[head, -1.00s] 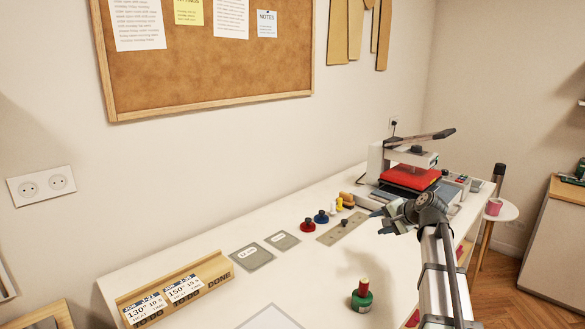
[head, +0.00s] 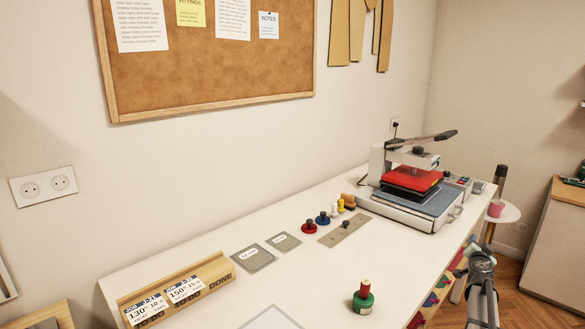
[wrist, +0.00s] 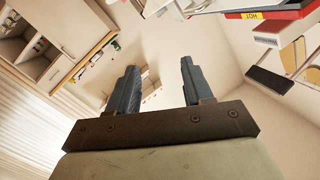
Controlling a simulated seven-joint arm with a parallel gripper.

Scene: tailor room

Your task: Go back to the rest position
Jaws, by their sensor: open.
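My gripper (wrist: 162,88) shows in the wrist view with its two dark fingers spread apart and nothing between them. In the head view my arm is at the lower right, beyond the table's front edge; the fingers cannot be made out there. The white table (head: 240,290) runs from the lower left to the heat press (head: 410,190) at its far right end. The press has a red upper plate and a long handle.
A wooden card holder (head: 215,272) and two grey squares lie left. A stool (head: 507,212) stands beyond the press.

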